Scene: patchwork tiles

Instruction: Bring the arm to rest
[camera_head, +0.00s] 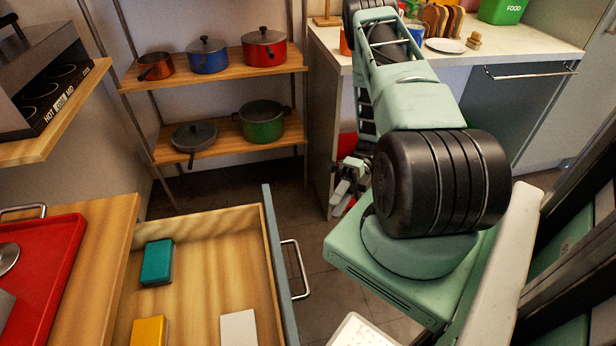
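My arm, pale green with black joints, rises at the right of the head view and folds back down behind itself. My gripper (342,201) hangs low in front of the white counter's side panel, to the right of the open drawer. It is small and partly hidden by my arm, and I cannot tell whether its fingers are open or shut. I see nothing clearly held in it.
An open wooden drawer (200,275) holds a teal block (157,262), a yellow block (149,332) and a white block (239,328). A pot shelf (220,72) stands behind. A white counter (505,57) is behind my arm. Dark floor (232,188) lies clear between.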

